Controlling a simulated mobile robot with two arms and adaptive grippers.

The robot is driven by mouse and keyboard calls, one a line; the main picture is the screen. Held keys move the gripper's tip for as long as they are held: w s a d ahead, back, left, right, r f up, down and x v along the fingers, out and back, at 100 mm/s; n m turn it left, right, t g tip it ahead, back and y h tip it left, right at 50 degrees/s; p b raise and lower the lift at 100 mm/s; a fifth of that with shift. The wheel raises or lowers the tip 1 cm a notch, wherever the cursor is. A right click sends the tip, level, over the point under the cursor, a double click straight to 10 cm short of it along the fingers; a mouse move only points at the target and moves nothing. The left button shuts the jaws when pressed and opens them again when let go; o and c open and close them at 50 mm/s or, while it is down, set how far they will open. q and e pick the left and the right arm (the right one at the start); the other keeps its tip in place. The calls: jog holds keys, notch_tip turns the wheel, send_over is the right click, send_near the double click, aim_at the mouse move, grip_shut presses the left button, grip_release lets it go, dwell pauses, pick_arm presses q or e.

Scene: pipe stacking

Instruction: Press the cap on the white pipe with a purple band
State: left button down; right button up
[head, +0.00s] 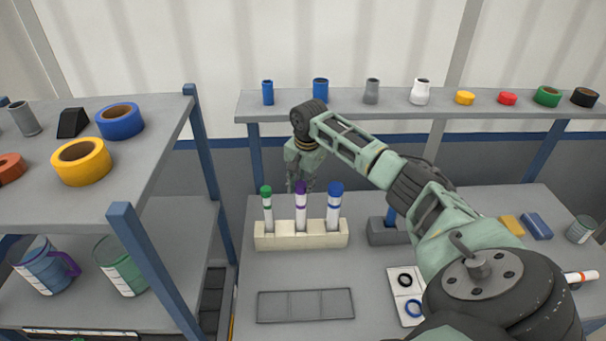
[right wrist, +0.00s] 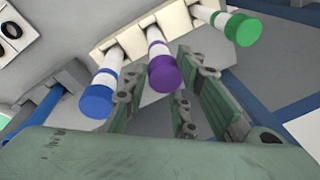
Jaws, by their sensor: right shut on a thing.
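The white pipe with a purple band (head: 300,222) stands upright in the middle of a cream rack (head: 300,241). A purple cap (head: 300,187) is at its top end; it also shows large in the right wrist view (right wrist: 165,74). My right gripper (head: 301,181) reaches down from above and behind, with its fingers around the purple cap, shut on it. The wrist view shows the fingers on either side of the cap. Whether the cap is fully seated cannot be told. My left gripper is not in view.
A green-capped pipe (head: 266,199) and a blue-capped pipe (head: 335,200) stand close on either side in the same rack. A grey tray (head: 306,305) lies in front. A shelf (head: 270,109) with several fittings runs behind. A grey block holding a blue piece (head: 390,218) stands to the right.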

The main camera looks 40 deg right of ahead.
aim_at(303, 185)
jog(key=shift+f, duration=0.6)
jog(key=o, duration=0.9)
jog(key=o, duration=0.4)
jog(key=shift+r, duration=0.15)
jog(key=shift+r, duration=3.35)
jog(key=shift+c, duration=0.6)
